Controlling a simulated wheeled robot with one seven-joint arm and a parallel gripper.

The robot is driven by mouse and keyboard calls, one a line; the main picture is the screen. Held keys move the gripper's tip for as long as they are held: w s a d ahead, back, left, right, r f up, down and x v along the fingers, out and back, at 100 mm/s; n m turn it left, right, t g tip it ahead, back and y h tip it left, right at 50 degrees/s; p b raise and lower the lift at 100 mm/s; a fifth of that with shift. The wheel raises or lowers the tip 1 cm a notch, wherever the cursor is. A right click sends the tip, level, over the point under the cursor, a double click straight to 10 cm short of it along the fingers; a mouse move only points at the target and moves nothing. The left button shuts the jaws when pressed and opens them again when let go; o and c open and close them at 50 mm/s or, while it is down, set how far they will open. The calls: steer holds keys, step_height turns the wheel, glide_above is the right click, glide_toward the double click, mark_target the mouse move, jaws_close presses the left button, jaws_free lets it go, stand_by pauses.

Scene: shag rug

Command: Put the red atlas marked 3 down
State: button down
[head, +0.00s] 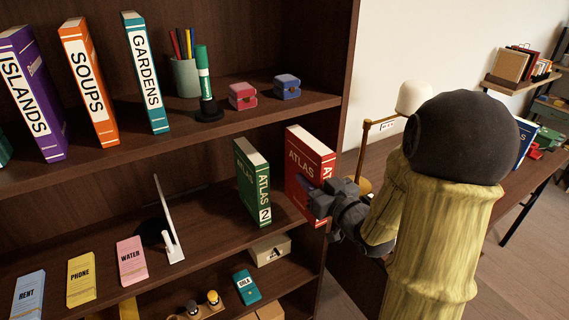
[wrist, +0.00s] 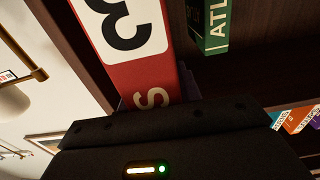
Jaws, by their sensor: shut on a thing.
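The red atlas (head: 309,160) is upright at the right end of the middle shelf (head: 205,222), to the right of the green atlas marked 2 (head: 252,182). In the wrist view the red atlas (wrist: 152,72) shows its white label with a 3, upside down. My gripper (head: 322,198) is shut on the lower part of its spine. The fingertips are mostly hidden in the wrist view. I cannot tell whether the book's base touches the shelf. The green atlas (wrist: 210,22) stands apart from it in the wrist view.
The bookcase side panel (head: 345,90) is close on the right. The upper shelf holds several books, a pen cup (head: 186,77) and two small boxes.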

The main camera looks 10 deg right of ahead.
steer(key=shift+r+p+x, duration=0.25)
steer(key=shift+p+x, duration=0.8)
steer(key=shift+p, duration=1.4)
steer(key=w+a+f+p, duration=0.1)
steer(key=w+a+f, duration=0.2)
steer(key=w, duration=0.7)
steer(key=shift+a+f, duration=0.2)
steer(key=shift+f, duration=0.1)
steer(key=shift+w, duration=0.1)
steer(key=f, duration=0.3)
steer(key=shift+w+a+f+p, duration=0.1)
steer(key=shift+w+f+p, duration=0.1)
steer(key=shift+f+p, duration=0.2)
steer(key=shift+f, duration=0.2)
